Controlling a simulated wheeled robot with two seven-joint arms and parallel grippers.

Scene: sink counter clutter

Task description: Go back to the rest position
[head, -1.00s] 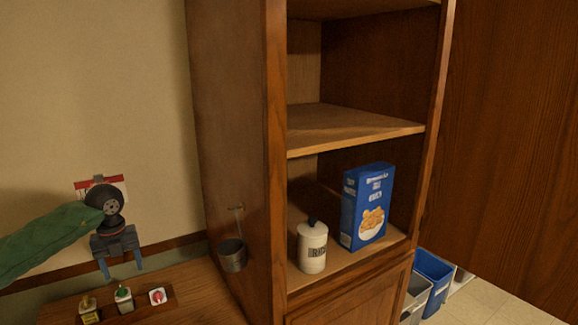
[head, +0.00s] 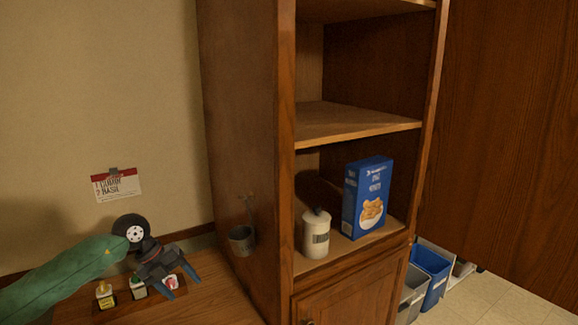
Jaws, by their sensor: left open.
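My left gripper (head: 184,289) is in the lower left of the head view, at the end of my green-sleeved arm. My right gripper is not in view.
The tall open cabinet (head: 248,130) stands right of my left gripper. Its shelf holds a white canister (head: 316,236) and a blue box (head: 366,195). A metal cup (head: 241,239) hangs on its side. Bins (head: 430,275) stand on the floor at right.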

